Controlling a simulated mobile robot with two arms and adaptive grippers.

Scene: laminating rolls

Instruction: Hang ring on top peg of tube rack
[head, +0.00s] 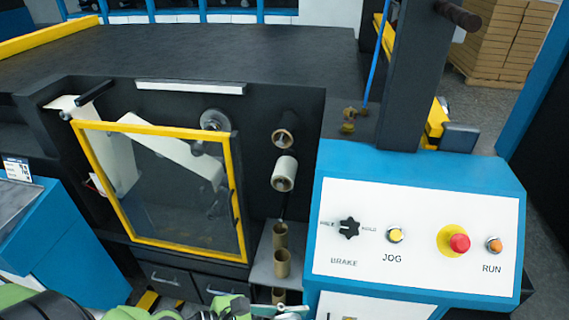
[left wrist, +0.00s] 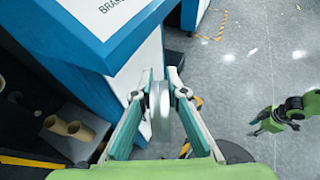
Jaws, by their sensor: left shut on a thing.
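My left gripper (left wrist: 160,88) is shut on a silver-grey ring (left wrist: 160,112), seen nearly edge-on between its teal fingers in the left wrist view. In the head view the left gripper (head: 278,308) is at the bottom edge, just in front of the lower tubes; the ring cannot be made out there. I cannot make out the top peg. A green arm end (left wrist: 283,117), seemingly my right gripper, hangs apart over the floor; its fingers are unclear.
A blue control cabinet with a white panel (head: 415,200) stands right of the rack. The yellow-framed guard (head: 242,200) is left of it. Grey floor (left wrist: 240,60) is open beyond the cabinet.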

